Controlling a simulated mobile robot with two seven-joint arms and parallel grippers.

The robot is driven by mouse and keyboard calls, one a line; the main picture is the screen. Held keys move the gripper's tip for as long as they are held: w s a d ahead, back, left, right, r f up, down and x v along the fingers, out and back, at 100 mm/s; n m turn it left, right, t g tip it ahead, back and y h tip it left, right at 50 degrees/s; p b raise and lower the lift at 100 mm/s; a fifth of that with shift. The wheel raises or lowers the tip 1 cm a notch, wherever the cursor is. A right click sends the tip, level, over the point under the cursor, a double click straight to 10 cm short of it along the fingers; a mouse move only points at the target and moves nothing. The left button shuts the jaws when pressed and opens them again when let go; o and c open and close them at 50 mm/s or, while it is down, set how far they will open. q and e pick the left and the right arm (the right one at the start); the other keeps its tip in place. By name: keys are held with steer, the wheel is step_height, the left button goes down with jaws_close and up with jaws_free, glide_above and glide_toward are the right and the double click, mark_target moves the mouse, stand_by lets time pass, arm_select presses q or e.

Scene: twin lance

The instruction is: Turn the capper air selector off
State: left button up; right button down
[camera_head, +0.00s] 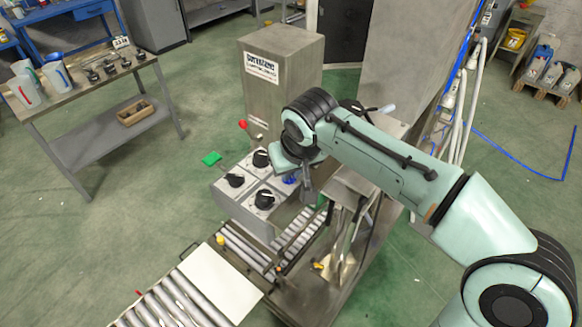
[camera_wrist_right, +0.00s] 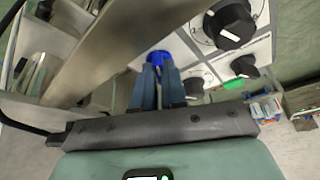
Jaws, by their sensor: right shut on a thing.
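A grey control box (camera_head: 224,202) carries several rotary selectors on its sloping top. Three are black knobs: one at the left (camera_head: 235,180), one at the back (camera_head: 261,159) and one at the front (camera_head: 265,200). A blue knob (camera_head: 289,179) sits at the right, partly hidden by my right gripper (camera_head: 306,186). In the right wrist view, my right gripper (camera_wrist_right: 158,78) is shut on the blue knob (camera_wrist_right: 157,57), with its fingers at either side. Panel labels are too small to read, so I cannot tell the selector's name or setting. My left gripper is out of view.
A tall steel cabinet (camera_head: 283,85) with a sign stands behind the box. A red-tipped lever (camera_head: 243,124) and a green piece (camera_head: 211,158) are close by. Roller conveyors (camera_head: 245,250) run in front. In the right wrist view, a metal bar (camera_wrist_right: 125,45) passes close left of the fingers.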

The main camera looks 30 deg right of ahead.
stand_by(0.4)
steer(key=c, duration=1.2)
jaws_free()
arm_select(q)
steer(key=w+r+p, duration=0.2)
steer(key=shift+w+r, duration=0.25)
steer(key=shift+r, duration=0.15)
arm_select(e)
steer(key=v, duration=1.3)
steer(key=shift+r, duration=0.25)
